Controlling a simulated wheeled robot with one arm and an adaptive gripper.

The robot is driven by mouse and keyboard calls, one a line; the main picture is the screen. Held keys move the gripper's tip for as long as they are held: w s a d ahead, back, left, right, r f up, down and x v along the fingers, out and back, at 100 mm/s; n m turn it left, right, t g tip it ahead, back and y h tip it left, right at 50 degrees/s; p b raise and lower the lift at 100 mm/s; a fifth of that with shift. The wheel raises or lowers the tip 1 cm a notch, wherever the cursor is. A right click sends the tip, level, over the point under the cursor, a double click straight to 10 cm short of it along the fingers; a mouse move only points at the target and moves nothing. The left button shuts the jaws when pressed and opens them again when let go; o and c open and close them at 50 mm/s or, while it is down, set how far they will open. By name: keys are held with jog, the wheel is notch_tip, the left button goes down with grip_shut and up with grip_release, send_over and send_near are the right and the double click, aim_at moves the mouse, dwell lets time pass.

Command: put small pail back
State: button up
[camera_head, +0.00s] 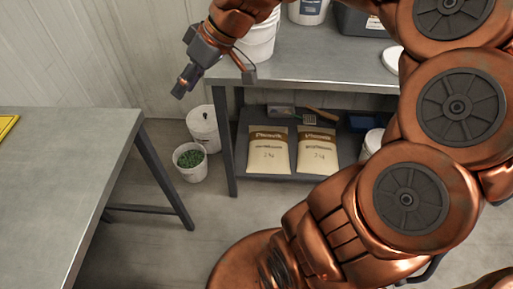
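Several white pails are in view, and I cannot tell which one is the small pail. An open white pail with green contents (189,172) stands on the floor. A white lidded pail (203,133) stands just behind it. Another white pail (259,45) stands on the bench's left end, partly hidden by my arm. A small white container (372,143) on the lower shelf is partly hidden by my arm. My gripper (181,90) hangs in the air at upper left, pointing down, with nothing visible in it. Its finger opening is too small to tell.
A grey bench (310,70) holds a labelled white bucket (308,11) and a dark bin (357,20). Its lower shelf holds two paper bags (268,150) and a brush (320,115).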

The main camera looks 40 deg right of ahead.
jog(key=s+a+f+m+g+h, duration=0.2)
jog(key=s+a+f+g, duration=0.15)
jog(key=s+f, duration=0.45)
jog(key=s+d+f+m+g+h, duration=0.1)
jog(key=s+f+m+h, duration=0.1)
jog(key=s, duration=0.6)
jog(key=s+d+f+m+g+h, duration=0.1)
jog(key=s+d+f+m+h, duration=0.1)
jog(key=s, duration=0.6)
jog(key=shift+s+f+g, duration=0.15)
jog(key=shift+f+g, duration=0.2)
jog(key=shift+f, duration=0.25)
